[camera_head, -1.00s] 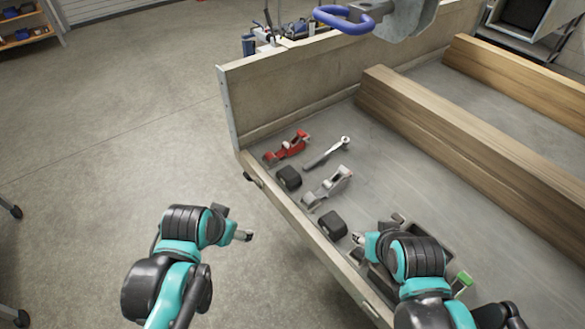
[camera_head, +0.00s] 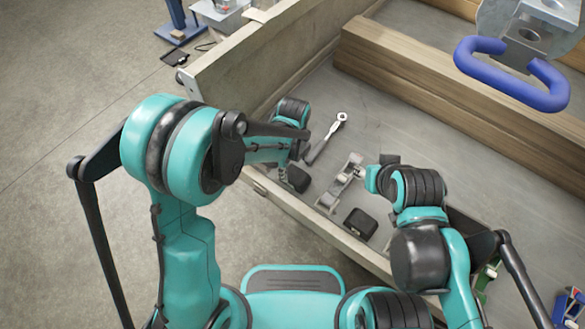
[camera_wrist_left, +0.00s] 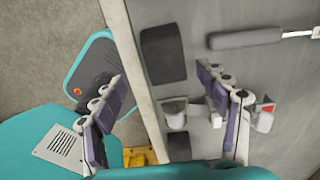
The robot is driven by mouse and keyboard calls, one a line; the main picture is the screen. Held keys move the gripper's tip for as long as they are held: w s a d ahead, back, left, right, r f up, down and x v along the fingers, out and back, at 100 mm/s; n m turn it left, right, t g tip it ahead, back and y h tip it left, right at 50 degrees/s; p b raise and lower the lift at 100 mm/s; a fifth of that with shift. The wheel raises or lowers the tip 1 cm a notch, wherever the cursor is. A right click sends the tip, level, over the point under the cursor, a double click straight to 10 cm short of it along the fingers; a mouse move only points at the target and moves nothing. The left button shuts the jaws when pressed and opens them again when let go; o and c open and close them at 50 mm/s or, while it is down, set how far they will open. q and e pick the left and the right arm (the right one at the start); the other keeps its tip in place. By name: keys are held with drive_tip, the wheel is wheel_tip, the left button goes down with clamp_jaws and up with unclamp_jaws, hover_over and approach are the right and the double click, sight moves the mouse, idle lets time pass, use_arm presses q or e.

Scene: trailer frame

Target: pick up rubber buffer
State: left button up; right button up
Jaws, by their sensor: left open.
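Two black blocks that look like rubber buffers lie on the trailer bed beside its side wall. The farther buffer (camera_head: 298,179) is beside my left gripper (camera_head: 285,173) in the head view, and the nearer buffer (camera_head: 360,223) lies in front of it. In the left wrist view my open, empty left gripper (camera_wrist_left: 162,82) spans the wall edge, with the farther buffer (camera_wrist_left: 163,55) just beyond the fingertips. The nearer buffer (camera_wrist_left: 179,147) shows lower, between the fingers. My right gripper (camera_head: 386,163) is over the bed; its fingers are mostly hidden.
A silver buckle-like part (camera_head: 342,183) lies between the buffers. A ratchet wrench (camera_head: 328,137) lies beyond them. The side wall (camera_head: 325,228) runs along the bed's edge. A wooden beam (camera_head: 430,95) crosses behind, and a blue-handled hook (camera_head: 515,75) hangs at upper right.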

sight(295, 175)
use_arm(q)
wheel_tip(295, 175, down, 2)
drive_tip(key=shift+s+d+f+b, duration=0.1)
drive_tip(key=shift+b, duration=0.3)
drive_tip(key=f+b, duration=0.1)
drive_tip(key=f, duration=0.2)
drive_tip(key=f+b, duration=0.1)
drive_tip(key=shift+w+d+f+b, duration=0.2)
drive_tip(key=shift+w+d+b, duration=0.05)
drive_tip(key=shift+w+b, duration=0.05)
drive_tip(key=shift+f, duration=0.4)
drive_tip(key=shift+r, duration=0.1)
drive_tip(key=shift+c, duration=0.9)
drive_tip(key=c, duration=1.3)
